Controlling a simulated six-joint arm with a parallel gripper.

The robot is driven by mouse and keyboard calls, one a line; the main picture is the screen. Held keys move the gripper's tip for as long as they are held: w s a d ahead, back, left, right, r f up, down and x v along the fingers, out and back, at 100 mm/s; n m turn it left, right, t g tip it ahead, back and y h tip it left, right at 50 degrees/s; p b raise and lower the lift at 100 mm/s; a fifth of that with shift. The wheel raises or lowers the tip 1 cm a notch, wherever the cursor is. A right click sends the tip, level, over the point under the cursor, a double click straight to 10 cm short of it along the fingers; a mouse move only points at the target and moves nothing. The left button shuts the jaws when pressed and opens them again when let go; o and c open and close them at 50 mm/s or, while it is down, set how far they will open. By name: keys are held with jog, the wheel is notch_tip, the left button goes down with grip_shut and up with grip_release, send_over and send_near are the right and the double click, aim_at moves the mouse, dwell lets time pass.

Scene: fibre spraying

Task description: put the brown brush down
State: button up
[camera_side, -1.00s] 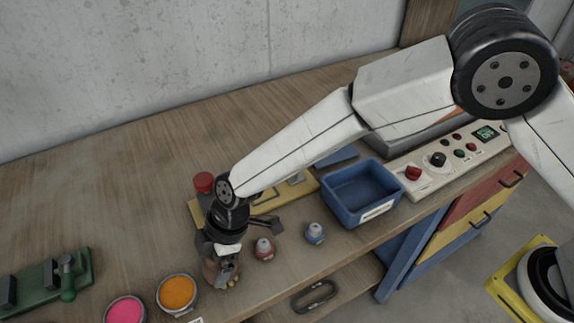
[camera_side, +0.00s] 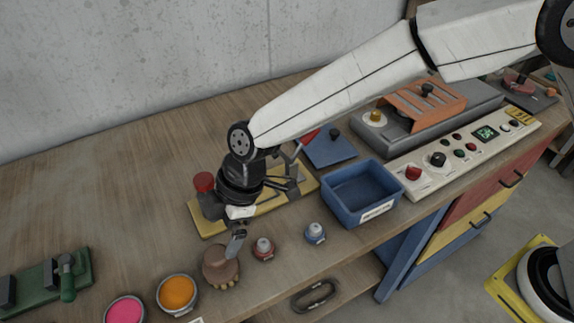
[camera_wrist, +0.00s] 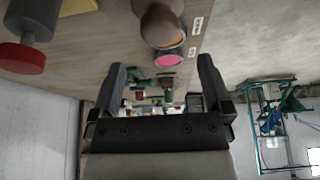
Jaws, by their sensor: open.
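The brown brush (camera_side: 221,266) stands on the wooden bench near its front edge, with its pale bristles low at the front. It also shows at the top of the wrist view (camera_wrist: 160,24), outside the space between the fingers. My gripper (camera_side: 237,243) is open and empty, just above and behind the brush in the side view. Both fingers show spread apart in the wrist view (camera_wrist: 162,68). In the side view a fingertip overlaps the brush's top edge; I cannot tell the exact gap.
An orange tub (camera_side: 177,291) and a pink tub (camera_side: 125,309) stand left of the brush. A blue bin (camera_side: 335,208) lies further right. A yellow fixture (camera_side: 205,226) sits behind.

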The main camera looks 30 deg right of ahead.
jog(key=shift+v, duration=1.9)
jog(key=w+d+m+t+h, duration=0.2)
jog(key=d+m, duration=0.6)
jog(key=d, duration=1.2)
jog(key=s+d+f+m+h, duration=0.1)
jog(key=s+d+m, duration=0.4)
jog(key=d, duration=0.4)
jog(key=s+d+f+m+h, duration=0.1)
jog(key=s+d+m, duration=0.3)
jog(key=d, duration=0.5)
jog(key=shift+s+d+f+m+t+h, duration=0.2)
jog(key=shift+s+f+m+t+h, duration=0.1)
jog(key=shift+s+f+m, duration=0.15)
jog(key=shift+w+a+r, duration=0.1)
jog(key=shift+w+r, duration=0.05)
